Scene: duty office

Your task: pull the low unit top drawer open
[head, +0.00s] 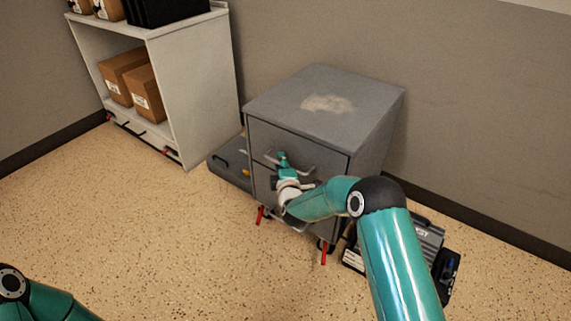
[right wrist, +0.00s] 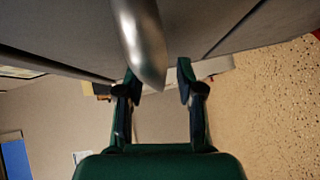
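The low unit (head: 375,130) is a grey metal cabinet against the wall, with a pale worn patch on its top. Its top drawer (head: 310,146) looks flush with the body. A silver bar handle (head: 304,168) crosses the drawer front. My right gripper (head: 283,160) is at this handle and hides part of it. In the right wrist view, my right gripper's two fingers (right wrist: 159,82) stand apart, with the end of a silver bar (right wrist: 141,40) between their tips. I cannot tell whether they touch it. My left gripper is out of view; only part of the left arm shows.
A white shelf unit (head: 195,85) with cardboard boxes (head: 147,92) stands at the left. A dark case (head: 230,165) lies beside the low unit's left side, and another case (head: 428,235) lies at its right. The speckled floor (head: 150,235) in front is clear.

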